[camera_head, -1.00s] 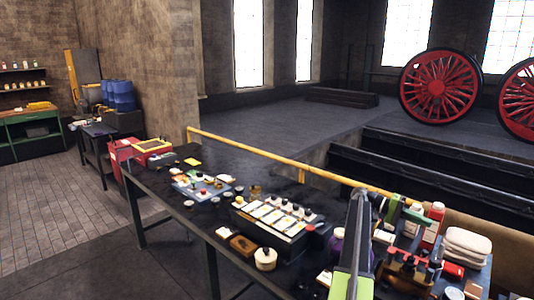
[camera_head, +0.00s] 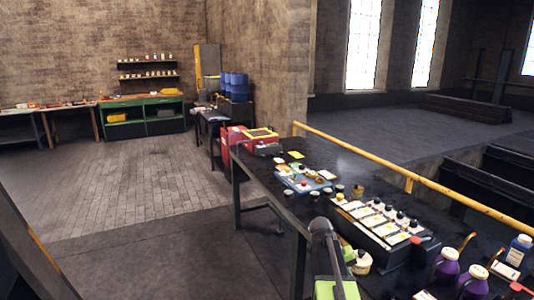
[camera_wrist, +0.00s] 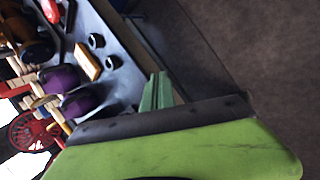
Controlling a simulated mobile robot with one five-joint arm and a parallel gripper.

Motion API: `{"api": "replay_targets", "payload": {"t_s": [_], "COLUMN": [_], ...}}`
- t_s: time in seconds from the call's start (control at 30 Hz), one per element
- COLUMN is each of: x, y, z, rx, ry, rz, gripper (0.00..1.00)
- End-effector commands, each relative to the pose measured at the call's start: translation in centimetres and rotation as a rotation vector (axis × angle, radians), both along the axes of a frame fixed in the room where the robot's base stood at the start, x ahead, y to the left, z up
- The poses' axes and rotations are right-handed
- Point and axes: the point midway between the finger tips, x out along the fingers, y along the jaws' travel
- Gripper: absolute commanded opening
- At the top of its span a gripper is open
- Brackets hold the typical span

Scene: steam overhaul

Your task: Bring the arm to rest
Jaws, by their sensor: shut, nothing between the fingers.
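My gripper (camera_wrist: 157,92) shows its green fingers in the wrist view, shut and with nothing between them. It is over or beside the edge of the dark workbench (camera_wrist: 125,55); I cannot tell its exact height. In the head view part of my grey and green arm (camera_head: 328,250) rises at the bottom, in front of the near edge of the workbench (camera_head: 270,185). The arm's lower part is cut off by the picture edge, and the fingertips cannot be made out there.
A long box of white-topped compartments (camera_head: 383,225) and purple bottles (camera_head: 446,264) stand on the bench near my arm. A yellow rail (camera_head: 370,170) runs along its far side. The floor (camera_head: 130,190) to the left is clear.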

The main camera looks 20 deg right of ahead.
Motion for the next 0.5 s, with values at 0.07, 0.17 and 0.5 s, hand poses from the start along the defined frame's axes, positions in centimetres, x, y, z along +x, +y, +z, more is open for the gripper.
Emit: {"api": "replay_targets", "payload": {"t_s": [0.07,0.17,0.5], "x": [0.7,1.3,-0.5], "y": [7.2,15.8,33.5], "z": [-1.9,-3.6,-5.7], "rx": [0.088,0.209,0.491], "ry": [-0.049,-0.103,-0.192], "rz": [0.093,0.2,0.41], "gripper": [0.0,0.0,0.0]}}
